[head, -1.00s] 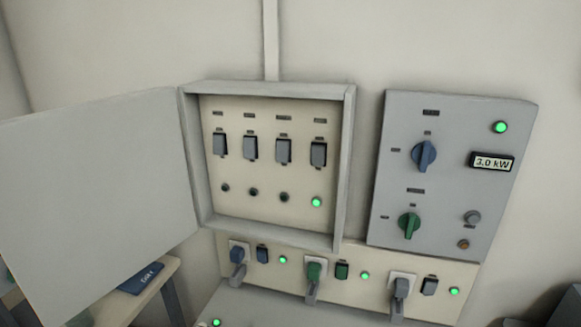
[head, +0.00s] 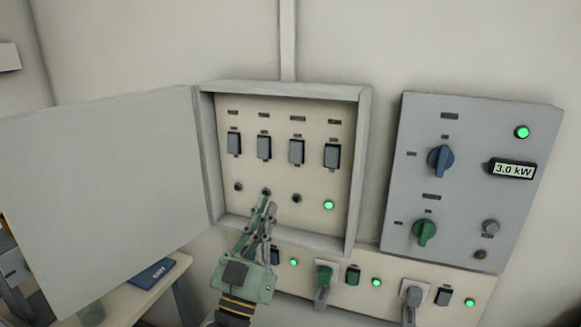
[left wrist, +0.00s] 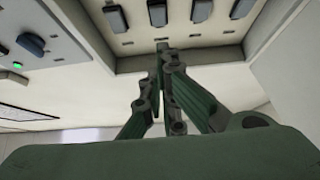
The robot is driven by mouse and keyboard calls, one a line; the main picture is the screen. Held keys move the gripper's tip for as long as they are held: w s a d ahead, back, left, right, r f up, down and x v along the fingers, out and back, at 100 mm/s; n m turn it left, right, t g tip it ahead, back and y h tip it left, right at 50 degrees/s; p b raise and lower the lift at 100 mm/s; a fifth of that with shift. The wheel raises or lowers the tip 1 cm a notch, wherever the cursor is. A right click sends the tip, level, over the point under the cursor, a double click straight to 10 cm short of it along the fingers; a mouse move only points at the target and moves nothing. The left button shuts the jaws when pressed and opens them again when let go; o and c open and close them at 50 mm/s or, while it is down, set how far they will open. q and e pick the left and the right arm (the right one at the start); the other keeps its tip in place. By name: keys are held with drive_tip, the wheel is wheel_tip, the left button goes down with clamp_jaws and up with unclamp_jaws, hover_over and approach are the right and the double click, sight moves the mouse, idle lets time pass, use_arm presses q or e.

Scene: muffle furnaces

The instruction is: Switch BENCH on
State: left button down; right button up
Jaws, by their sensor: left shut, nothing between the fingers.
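An open grey breaker box (head: 365,160) on the wall holds a row of dark switches: the first (head: 234,143), second (head: 264,147), third (head: 297,151) and fourth (head: 331,156). Small labels sit above them, too small to read, so I cannot tell which is BENCH. Under the fourth switch a lamp (head: 329,204) glows green; the lamps under the others are dark. My left gripper (head: 268,200) is shut and empty, pointing up in front of the box below the second switch. The left wrist view shows its closed fingers (left wrist: 162,50) below several switches. My right gripper is not in view.
The box's open door (head: 105,195) extends left. A grey panel (head: 470,140) with a blue knob, a green knob and a 3.0 kW display is at right. A socket strip (head: 390,290) with plugs runs below the box. A blue book (head: 152,273) lies on a table at lower left.

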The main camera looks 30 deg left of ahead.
sight(296, 152)
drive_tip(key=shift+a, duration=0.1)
